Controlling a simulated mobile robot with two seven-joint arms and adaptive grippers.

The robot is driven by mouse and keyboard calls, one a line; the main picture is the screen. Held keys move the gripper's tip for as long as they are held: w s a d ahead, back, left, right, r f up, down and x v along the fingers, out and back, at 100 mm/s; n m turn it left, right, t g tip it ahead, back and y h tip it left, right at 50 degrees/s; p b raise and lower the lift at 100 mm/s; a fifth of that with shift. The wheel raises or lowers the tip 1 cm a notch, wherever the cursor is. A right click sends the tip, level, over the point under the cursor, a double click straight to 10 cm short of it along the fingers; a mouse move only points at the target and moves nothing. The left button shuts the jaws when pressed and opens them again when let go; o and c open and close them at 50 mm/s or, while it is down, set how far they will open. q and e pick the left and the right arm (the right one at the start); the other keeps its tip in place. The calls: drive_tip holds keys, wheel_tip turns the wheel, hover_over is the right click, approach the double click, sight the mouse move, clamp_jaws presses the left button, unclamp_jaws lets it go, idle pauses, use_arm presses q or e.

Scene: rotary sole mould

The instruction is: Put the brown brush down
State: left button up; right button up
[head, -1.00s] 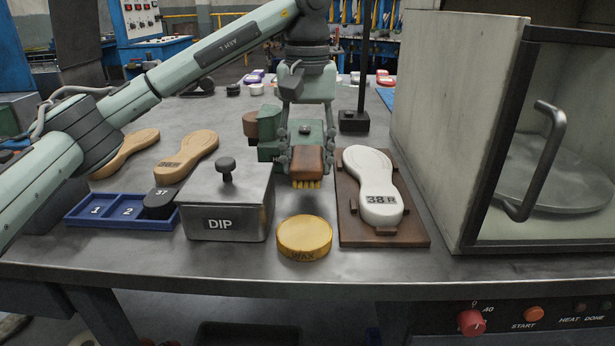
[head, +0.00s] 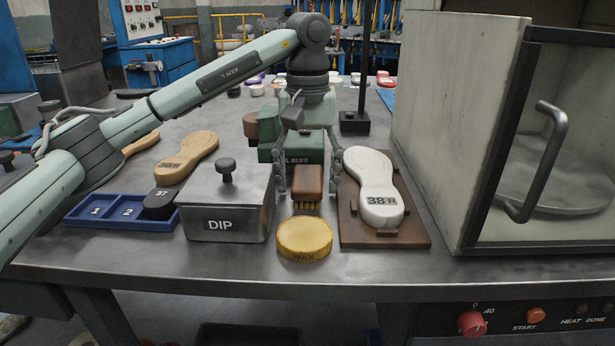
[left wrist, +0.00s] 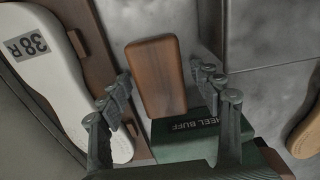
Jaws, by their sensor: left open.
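The brown brush (head: 307,183) has a wooden back and yellow bristles pointing down. It stands bristles-down on the table between the wax tin and the green wheel buff. My left gripper (head: 309,185) is open, with its fingers apart on either side of the brush. In the left wrist view the brush (left wrist: 156,76) lies between and beyond the spread fingertips (left wrist: 160,85), with gaps at both sides. My right gripper is in no view.
A yellow wax tin (head: 304,240) is in front of the brush. A metal DIP box (head: 228,205) is at left, and a white 38R sole (head: 372,190) on a brown board (head: 412,238) at right. The green WHEEL BUFF block (head: 300,147) is behind. An oven (head: 450,110) stands far right.

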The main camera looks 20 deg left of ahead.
sight(308, 176)
use_arm(q)
drive_tip(key=shift+r, duration=0.2)
wheel_tip(308, 176, up, 4)
drive_tip(key=shift+r, duration=0.15)
wheel_tip(308, 176, up, 8)
drive_tip(key=p, duration=0.1)
drive_tip(key=shift+f, duration=0.2)
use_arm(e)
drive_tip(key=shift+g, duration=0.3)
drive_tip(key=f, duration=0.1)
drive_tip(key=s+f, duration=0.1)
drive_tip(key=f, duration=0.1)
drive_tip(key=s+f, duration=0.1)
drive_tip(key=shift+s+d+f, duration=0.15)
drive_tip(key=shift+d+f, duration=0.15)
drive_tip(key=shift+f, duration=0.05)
